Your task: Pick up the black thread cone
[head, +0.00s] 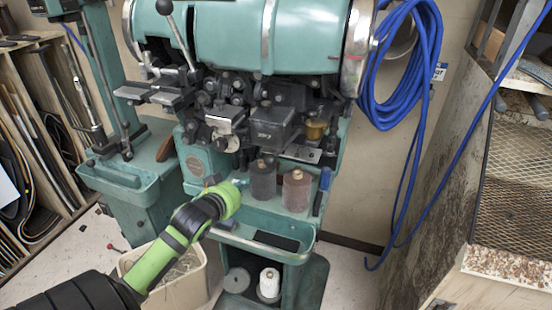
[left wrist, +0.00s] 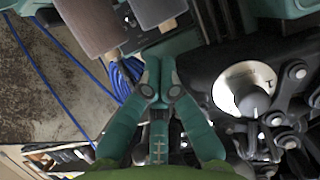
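The black thread cone (head: 263,182) stands upright on the green machine's tray (head: 225,222), left of a reddish-brown cone (head: 297,192). My left gripper (head: 239,186) is just left of the black cone, at about its height, with a small gap seeming to remain. In the left wrist view the fingertips of my left gripper (left wrist: 159,72) are together with nothing seen between them. My right gripper is out of view.
A blue-handled tool (head: 322,190) stands right of the cones. A black pad (head: 276,240) lies at the tray's front. A white cone (head: 269,283) sits on the shelf below. A cream bin (head: 190,288) stands on the floor. Blue cable (head: 385,105) hangs at the right.

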